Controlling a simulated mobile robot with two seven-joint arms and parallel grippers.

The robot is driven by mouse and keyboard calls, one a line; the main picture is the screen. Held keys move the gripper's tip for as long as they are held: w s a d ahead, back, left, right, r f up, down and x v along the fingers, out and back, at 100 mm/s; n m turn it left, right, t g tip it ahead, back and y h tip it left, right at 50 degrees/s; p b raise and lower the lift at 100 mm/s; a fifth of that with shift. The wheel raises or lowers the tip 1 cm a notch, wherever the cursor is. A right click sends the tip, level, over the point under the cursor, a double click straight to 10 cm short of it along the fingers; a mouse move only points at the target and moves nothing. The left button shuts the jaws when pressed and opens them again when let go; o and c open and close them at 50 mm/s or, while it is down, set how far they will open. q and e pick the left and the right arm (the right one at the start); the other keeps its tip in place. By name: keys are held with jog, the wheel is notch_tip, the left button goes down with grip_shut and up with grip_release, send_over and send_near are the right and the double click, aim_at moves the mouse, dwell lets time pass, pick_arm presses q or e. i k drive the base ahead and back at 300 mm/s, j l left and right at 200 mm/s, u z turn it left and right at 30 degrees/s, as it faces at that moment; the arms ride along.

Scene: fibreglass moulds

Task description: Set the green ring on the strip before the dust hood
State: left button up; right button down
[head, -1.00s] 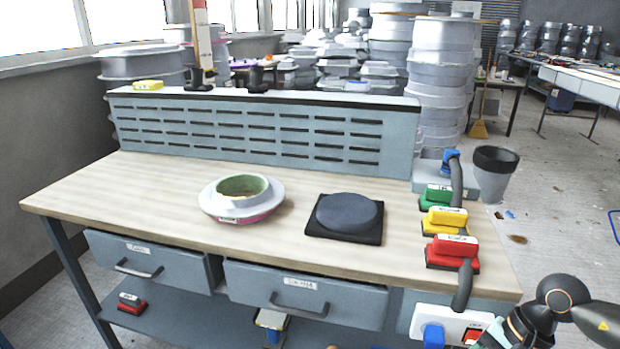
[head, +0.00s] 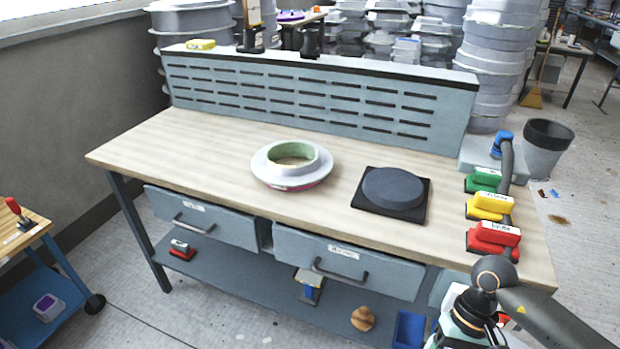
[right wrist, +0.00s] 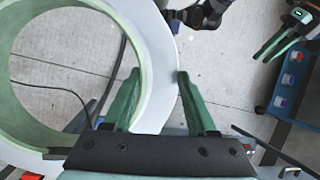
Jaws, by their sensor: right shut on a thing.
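In the right wrist view, my right gripper (right wrist: 158,100) is shut on the pale flange of a large green ring (right wrist: 18,118); its inside wall is pale green and the left part runs out of frame. The head view shows neither this ring nor the right gripper, only part of an arm. The dust hood (head: 300,100) is the long grey slotted panel along the bench's back. The strip of bare wood (head: 225,128) runs before it. My left gripper (right wrist: 275,45) seems to be at the upper right of the right wrist view, its fingers apart and empty.
On the bench (head: 150,150) sit a pale flanged mould (head: 262,168) with green inside and pink beneath, and a dark disc (head: 393,187) on a black pad. Green (head: 483,180), yellow (head: 490,205) and red (head: 493,237) sanders line the right end. A cart (head: 22,238) stands left.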

aim_at(219, 150)
jog(key=i+j, duration=0.1)
jog(key=j, duration=0.35)
jog(key=i+j+u, duration=0.15)
jog(key=j, duration=0.3)
jog(key=i+j, duration=0.1)
jog(key=j, duration=0.3)
jog(key=i+j+u, duration=0.1)
jog(key=j, duration=0.35)
jog(key=i+j+u, duration=0.1)
jog(key=j, duration=0.3)
jog(key=i+j, duration=0.25)
jog(key=j, duration=0.15)
jog(key=i+j+u, duration=0.1)
jog(key=j, duration=0.3)
jog(key=i, duration=0.1)
